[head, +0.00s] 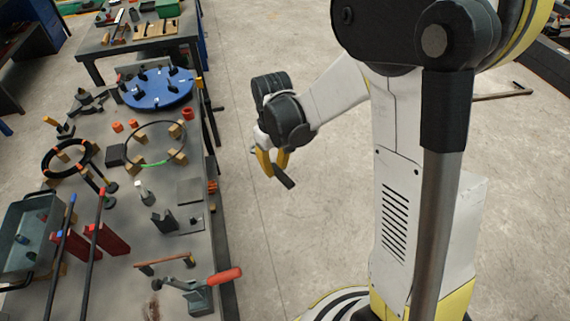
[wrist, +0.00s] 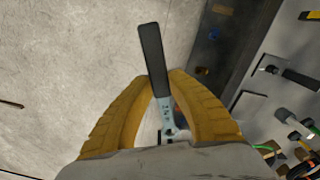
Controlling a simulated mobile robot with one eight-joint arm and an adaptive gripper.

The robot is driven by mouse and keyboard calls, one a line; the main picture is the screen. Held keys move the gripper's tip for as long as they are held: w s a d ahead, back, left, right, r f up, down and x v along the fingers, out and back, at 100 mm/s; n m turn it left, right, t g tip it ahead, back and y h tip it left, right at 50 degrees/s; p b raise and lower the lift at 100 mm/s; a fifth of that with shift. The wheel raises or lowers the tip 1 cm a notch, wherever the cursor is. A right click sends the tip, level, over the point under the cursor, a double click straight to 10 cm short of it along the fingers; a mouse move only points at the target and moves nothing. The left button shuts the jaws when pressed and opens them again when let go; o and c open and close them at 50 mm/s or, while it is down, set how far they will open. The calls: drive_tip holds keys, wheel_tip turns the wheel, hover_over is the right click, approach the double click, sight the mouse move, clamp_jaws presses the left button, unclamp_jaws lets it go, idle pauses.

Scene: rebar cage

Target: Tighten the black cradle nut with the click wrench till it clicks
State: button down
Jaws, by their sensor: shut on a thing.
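My gripper (head: 271,163) hangs over the bare floor, to the right of the long workbench (head: 222,255). In the wrist view its yellow fingers (wrist: 163,82) are closed on a wrench (wrist: 151,52). The wrench has a black handle that points away past the fingertips, and a pale metal part between the fingers. In the head view only a short dark length of the wrench (head: 285,180) shows below the fingers. I cannot pick out the black cradle nut for certain. A small black bracket (head: 164,221) stands on a grey plate on the bench.
The bench holds a blue round plate (head: 155,90) with black fittings, a ring on wooden blocks (head: 183,158), a red-handled clamp (head: 224,276), two long dark bars (head: 94,245) and a grey bin (head: 22,230). A second table (head: 135,45) stands behind. The floor (head: 310,215) around my gripper is clear.

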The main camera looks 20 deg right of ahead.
drive_tip(key=a+f+n, duration=0.1)
drive_tip(key=a+n, duration=1.5)
drive_tip(key=shift+a+f+n, duration=0.2)
drive_tip(key=shift+f+n, duration=0.1)
drive_tip(key=shift+n, duration=0.1)
drive_tip(key=shift+w+d+f+b, duration=0.1)
drive_tip(key=shift+f+b, duration=2.35)
drive_tip(key=shift+f, duration=0.5)
drive_tip(key=shift+f+b, duration=1.1)
drive_tip(key=shift+b, duration=0.05)
